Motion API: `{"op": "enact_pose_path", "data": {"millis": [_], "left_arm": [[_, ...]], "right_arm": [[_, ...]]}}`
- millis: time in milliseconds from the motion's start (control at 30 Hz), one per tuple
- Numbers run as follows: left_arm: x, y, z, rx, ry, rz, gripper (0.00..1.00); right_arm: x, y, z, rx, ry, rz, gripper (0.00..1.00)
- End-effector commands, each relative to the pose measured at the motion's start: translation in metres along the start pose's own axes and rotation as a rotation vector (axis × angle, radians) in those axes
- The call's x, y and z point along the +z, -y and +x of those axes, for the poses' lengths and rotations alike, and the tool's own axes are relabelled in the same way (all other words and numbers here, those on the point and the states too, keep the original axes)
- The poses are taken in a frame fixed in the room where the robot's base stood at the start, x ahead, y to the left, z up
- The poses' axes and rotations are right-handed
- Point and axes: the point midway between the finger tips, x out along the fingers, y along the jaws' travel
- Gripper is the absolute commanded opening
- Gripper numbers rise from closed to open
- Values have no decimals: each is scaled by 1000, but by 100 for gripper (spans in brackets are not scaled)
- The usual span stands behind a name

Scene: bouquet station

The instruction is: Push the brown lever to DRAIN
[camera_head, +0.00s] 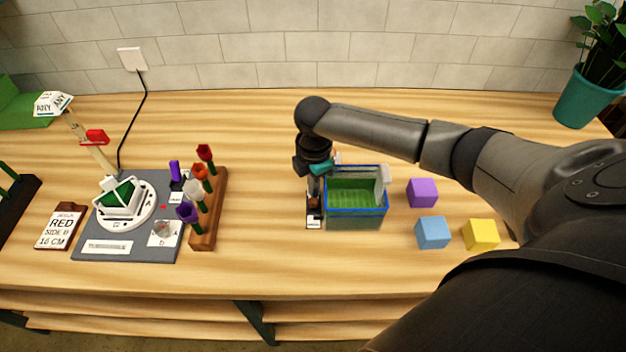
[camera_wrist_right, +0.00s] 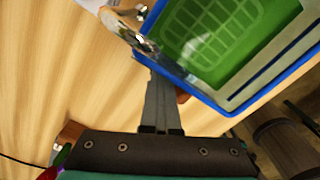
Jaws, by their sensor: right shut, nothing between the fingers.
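A small tub (camera_head: 355,222) with a blue rim and a green inside stands at the middle of the table. A small brown part (camera_head: 314,203), likely the lever, shows at the tub's left side, just above a white label (camera_head: 313,222) too small to read. My right gripper (camera_head: 314,188) points down beside the tub's left wall, close to the brown part. In the right wrist view its fingers (camera_wrist_right: 160,105) are shut and empty, and a bit of brown (camera_wrist_right: 183,96) shows beside them. I cannot tell whether they touch it. My left gripper is not in view.
Purple (camera_head: 423,192), blue (camera_head: 432,232) and yellow (camera_head: 481,234) blocks lie right of the tub. A wooden flower rack (camera_head: 208,232) and a grey mat (camera_head: 140,250) with a white turntable are at left. Table between rack and tub is clear.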

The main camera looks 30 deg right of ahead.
Motion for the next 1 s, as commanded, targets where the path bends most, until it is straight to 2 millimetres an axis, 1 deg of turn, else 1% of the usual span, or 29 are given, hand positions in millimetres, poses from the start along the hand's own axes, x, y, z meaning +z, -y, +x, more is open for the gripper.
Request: {"op": "enact_pose_path", "data": {"millis": [33,267,800,867,1000], "left_arm": [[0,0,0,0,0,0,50],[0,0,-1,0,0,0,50],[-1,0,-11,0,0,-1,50],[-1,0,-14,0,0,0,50],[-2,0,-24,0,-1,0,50]], "right_arm": [[-11,14,8,-44,-19,-15,0],[-10,14,7,-44,-19,-15,0],[-7,7,-4,-45,-19,-15,0],[-7,7,-6,-44,-20,-14,0],[-6,6,-16,-44,-19,-14,0]]}}
